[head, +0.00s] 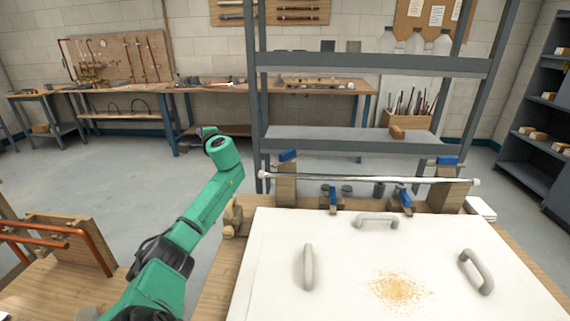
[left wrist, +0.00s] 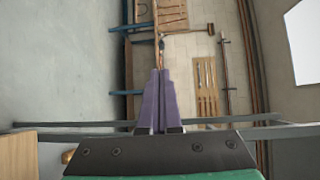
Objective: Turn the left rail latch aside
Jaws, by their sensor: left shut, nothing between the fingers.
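A white rail (head: 365,180) lies across two wooden posts behind the white board (head: 350,250). The left rail latch (head: 288,155) is a small blue piece on top of the left post (head: 284,188). The right rail latch (head: 447,161), also blue, sits on the right post. My left arm reaches up on the left of the board, its end left of the left latch and apart from it. In the left wrist view the purple fingers of my left gripper (left wrist: 159,73) are shut and empty. The latches cannot be made out there. My right gripper is not in view.
Two blue-topped clamps (head: 333,198) (head: 405,197) stand below the rail. The board carries several grey handles (head: 308,267) and a patch of crumbs (head: 400,291). A grey shelf rack (head: 350,139) stands behind. Copper pipes (head: 50,234) are at the lower left.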

